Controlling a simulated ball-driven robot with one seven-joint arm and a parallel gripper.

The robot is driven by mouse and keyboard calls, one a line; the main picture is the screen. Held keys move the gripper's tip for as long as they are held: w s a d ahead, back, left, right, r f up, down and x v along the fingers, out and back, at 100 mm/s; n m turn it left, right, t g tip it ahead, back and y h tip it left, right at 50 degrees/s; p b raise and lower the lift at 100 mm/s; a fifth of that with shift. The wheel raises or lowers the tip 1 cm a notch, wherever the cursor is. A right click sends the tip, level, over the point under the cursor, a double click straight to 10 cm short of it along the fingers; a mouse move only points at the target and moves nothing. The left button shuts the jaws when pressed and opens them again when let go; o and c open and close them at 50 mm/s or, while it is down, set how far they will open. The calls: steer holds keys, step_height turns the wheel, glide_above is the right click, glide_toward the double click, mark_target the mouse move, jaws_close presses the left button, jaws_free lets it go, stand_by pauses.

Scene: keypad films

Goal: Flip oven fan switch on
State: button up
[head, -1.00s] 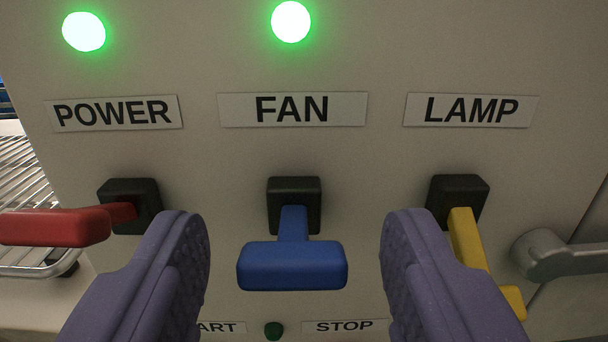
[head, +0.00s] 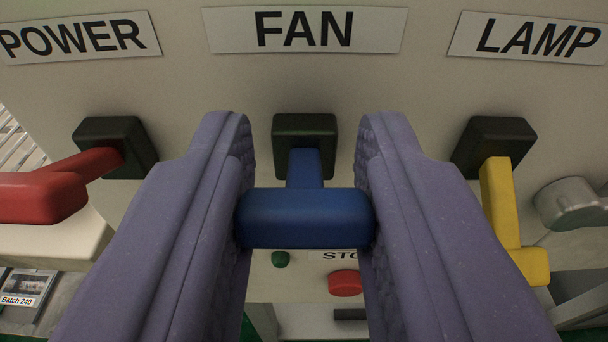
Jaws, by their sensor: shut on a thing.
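The blue fan switch (head: 304,218) is a T-shaped handle whose stem comes out of a black mount (head: 304,140). The mount sits on the pale panel below the FAN label (head: 304,30). My gripper (head: 304,215) has its two purple fingers on either side of the crossbar. Both fingers touch its ends, so it is shut on the handle. The crossbar sits lower in the picture than the mount. The fan's light is out of view now.
The red POWER handle (head: 45,195) is left of my gripper, and the yellow LAMP handle (head: 505,215) is close on the right. A grey metal handle (head: 570,204) is at the right edge.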

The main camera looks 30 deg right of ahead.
steer(key=shift+w+r+g+y+p, duration=0.15)
steer(key=shift+r+g+y+p, duration=0.2)
steer(key=shift+p, duration=0.3)
steer(key=shift+f, duration=0.15)
steer(key=o, duration=1.1)
steer(key=shift+c, duration=0.2)
steer(key=p+v, duration=0.1)
steer(key=v, duration=0.6)
steer(key=shift+s+a, duration=0.2)
steer(key=shift+s, duration=0.15)
